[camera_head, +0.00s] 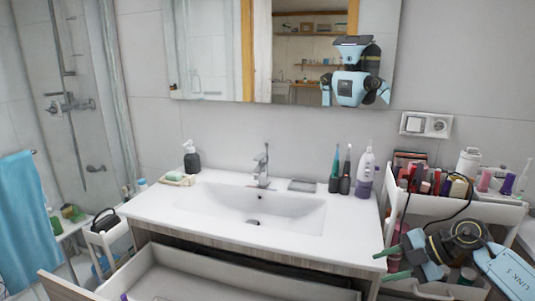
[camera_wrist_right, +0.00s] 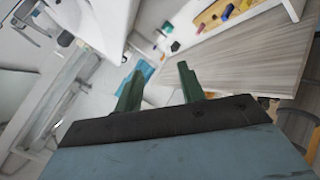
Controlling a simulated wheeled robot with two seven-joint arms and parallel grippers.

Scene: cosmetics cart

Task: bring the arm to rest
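My right gripper (camera_head: 384,265) is at the lower right of the head view, in front of the cosmetics cart and beside the right end of the sink counter. Its two green fingers stand apart with nothing between them. In the right wrist view the open fingers (camera_wrist_right: 158,82) also show empty, tilted over the room. My right arm (camera_head: 505,272) comes in from the right edge. My left arm and gripper are not in view.
A white cart (camera_head: 455,208) crowded with cosmetics stands at the right, close behind my right gripper. The white sink counter (camera_head: 190,215) holds toothbrushes and bottles. Below it a drawer (camera_head: 190,278) is pulled open. A blue towel (camera_head: 22,220) hangs at the left.

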